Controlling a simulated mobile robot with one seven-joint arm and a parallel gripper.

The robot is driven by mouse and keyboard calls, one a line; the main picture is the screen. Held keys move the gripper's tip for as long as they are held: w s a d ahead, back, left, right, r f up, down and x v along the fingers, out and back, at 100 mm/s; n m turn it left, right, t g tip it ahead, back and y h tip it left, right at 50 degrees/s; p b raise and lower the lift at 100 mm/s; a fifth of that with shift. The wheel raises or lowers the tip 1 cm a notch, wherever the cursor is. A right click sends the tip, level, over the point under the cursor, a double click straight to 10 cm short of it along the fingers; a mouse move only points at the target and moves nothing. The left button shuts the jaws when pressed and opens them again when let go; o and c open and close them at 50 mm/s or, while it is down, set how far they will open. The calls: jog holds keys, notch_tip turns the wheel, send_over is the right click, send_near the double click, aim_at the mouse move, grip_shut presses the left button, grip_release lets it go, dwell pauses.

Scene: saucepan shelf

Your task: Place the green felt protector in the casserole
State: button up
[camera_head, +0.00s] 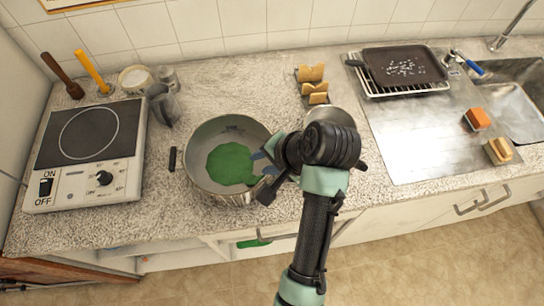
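The steel casserole (199,176) stands on the counter, left of centre, with a dark handle on its left side. The green felt protector (230,163) shows inside it, spread irregularly across the bottom. Its right end reaches toward the casserole's right rim, beside my gripper. My gripper (264,174) is at the casserole's right inner side, reaching over the rim. The wrist hides much of the fingers and that rim. I cannot tell whether the fingers still hold the felt's edge.
A hotplate (88,135) stands left. A round metal vessel (369,157) is mostly hidden behind my wrist. Wooden pieces (312,85) stand behind. A dark pan (402,67), sponges (477,119) and sink (515,110) are right. Another green item (253,243) shows below the counter.

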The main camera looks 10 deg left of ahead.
jog(key=w+d+r+n+t+h, duration=0.1)
jog(key=w+r+t, duration=0.25)
jog(key=r, duration=0.75)
jog(key=w+d+r+n+t+h, duration=0.1)
jog(key=w+d+r+n+t, duration=0.3)
jog(key=r, duration=0.6)
jog(key=w+a+r+m+t+h, duration=0.15)
jog(key=r+t, duration=0.35)
jog(key=r, duration=0.6)
jog(key=s+d+r+n+t+h, duration=0.1)
jog(key=s+r+t, duration=0.4)
jog(key=r, duration=0.7)
jog(key=s+d+r+n+t+h, duration=0.1)
jog(key=s+r+t, duration=0.5)
jog(key=r, duration=0.6)
jog(key=shift+s+r+n, duration=0.35)
jog(key=shift+s+n, duration=0.2)
jog(key=shift+s, duration=0.55)
jog(key=shift+f+t, duration=0.1)
jog(key=shift+t, duration=0.15)
